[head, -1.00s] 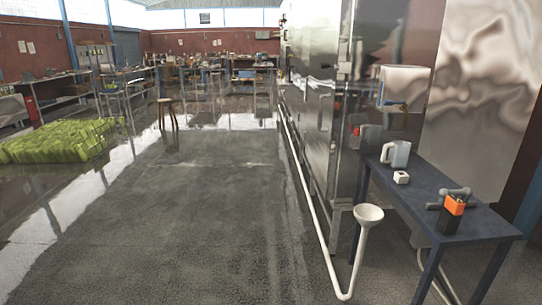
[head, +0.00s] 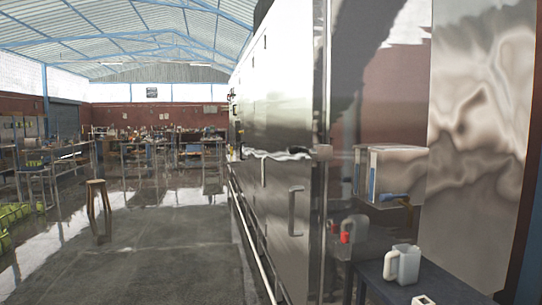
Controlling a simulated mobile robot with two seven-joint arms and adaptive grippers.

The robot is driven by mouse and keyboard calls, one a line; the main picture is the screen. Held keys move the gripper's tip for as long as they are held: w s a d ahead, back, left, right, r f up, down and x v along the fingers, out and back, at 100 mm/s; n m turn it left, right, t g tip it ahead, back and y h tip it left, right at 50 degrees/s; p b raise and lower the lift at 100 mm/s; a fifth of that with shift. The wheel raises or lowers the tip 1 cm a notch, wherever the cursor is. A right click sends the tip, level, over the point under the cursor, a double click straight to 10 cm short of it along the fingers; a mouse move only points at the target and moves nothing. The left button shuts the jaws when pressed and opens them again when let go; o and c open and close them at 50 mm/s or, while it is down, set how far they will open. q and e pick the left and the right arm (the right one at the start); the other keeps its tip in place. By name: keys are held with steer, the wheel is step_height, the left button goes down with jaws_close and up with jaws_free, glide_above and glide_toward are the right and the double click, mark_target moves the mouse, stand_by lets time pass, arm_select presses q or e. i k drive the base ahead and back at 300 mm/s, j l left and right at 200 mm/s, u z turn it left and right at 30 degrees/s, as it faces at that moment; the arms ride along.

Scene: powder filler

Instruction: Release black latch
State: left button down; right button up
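A tall shiny metal cabinet (head: 282,100) fills the middle right of the head view. Small dark fittings (head: 232,97) stick out at its far left edge. They are too small to tell whether one is the black latch. A vertical metal handle (head: 296,212) is on the long side face. A small bracket (head: 321,152) sits at the near corner. Neither of my grippers is in view.
A dark blue table (head: 372,272) stands at the lower right, with a white jug (head: 407,265) and a small white block (head: 423,300). A pale pipe (head: 250,233) runs low along the cabinet. A stool (head: 97,196) stands at left.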

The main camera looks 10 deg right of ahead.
mark_target(313, 152)
steer(key=i+j+z, duration=0.15)
steer(key=i, duration=0.65)
steer(key=i+j+z, duration=0.1)
steer(key=i, duration=0.7)
steer(key=i+j+z, duration=0.3)
steer(key=i+z, duration=0.2)
steer(key=i, duration=0.15)
steer(key=i+j+z, duration=0.45)
steer(key=i+j, duration=0.1)
steer(key=i, duration=0.05)
